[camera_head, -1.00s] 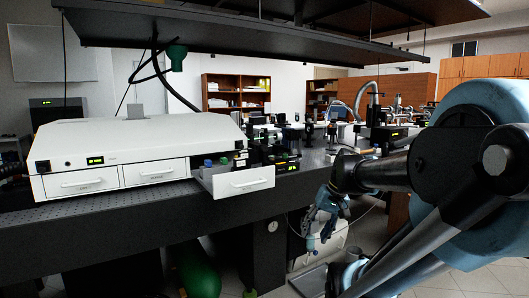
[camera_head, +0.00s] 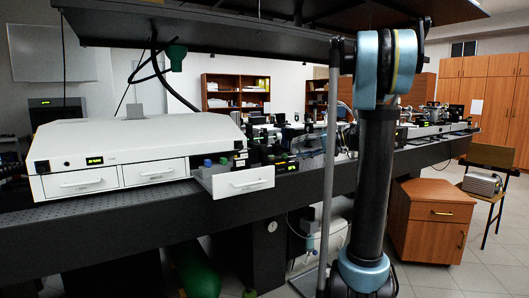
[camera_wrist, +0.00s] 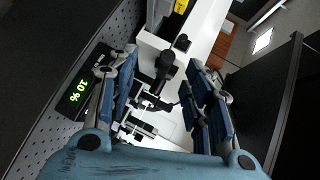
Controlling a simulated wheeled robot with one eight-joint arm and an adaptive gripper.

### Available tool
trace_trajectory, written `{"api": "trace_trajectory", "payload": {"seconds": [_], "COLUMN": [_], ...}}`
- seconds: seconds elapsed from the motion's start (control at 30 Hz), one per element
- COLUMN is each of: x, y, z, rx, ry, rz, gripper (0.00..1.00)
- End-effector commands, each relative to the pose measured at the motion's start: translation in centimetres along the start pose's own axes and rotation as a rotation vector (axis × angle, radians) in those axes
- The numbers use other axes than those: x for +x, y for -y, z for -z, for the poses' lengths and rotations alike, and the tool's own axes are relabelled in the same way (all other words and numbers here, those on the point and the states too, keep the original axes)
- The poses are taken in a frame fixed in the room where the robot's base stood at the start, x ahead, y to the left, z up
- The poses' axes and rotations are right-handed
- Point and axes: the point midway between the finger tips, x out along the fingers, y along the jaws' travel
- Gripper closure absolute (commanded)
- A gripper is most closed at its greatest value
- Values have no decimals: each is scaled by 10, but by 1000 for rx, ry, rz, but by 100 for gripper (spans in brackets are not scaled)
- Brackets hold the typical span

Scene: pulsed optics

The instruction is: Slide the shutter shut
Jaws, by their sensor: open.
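In the wrist view my gripper (camera_wrist: 162,75) is open, its blue-padded fingers spread to the left and right. Nothing is held between them. Beyond the gap are a dark knob-like part (camera_wrist: 166,66) and small black and silver optic parts (camera_wrist: 140,128) over a pale surface. I cannot tell for certain which part is the shutter. A black box with a green display (camera_wrist: 75,93) reading 10 % lies left of the fingers. In the head view my gripper is not visible, and small black optics (camera_head: 262,152) stand on the table behind the open drawer.
A white cabinet (camera_head: 130,140) sits on the black optical table (camera_head: 120,228). Its right drawer (camera_head: 237,184) is pulled out with blue and green items inside. A dark shelf (camera_head: 200,35) hangs overhead. A wooden pedestal (camera_head: 430,222) and a chair (camera_head: 492,165) stand at right.

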Motion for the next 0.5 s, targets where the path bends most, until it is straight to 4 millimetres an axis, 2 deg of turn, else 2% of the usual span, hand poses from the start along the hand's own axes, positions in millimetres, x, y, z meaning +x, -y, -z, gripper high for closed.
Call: {"api": "trace_trajectory", "payload": {"seconds": [0.1, 0.27, 0.37, 0.5], "x": [-7, -8, 0, 19], "y": [4, 7, 8, 10], "z": [20, 28, 29, 28], "rx": [-8, -13, -14, -14], "ry": [-12, -16, -15, -14], "rz": [53, 83, 86, 85], "gripper": [54, 54, 54, 54]}}
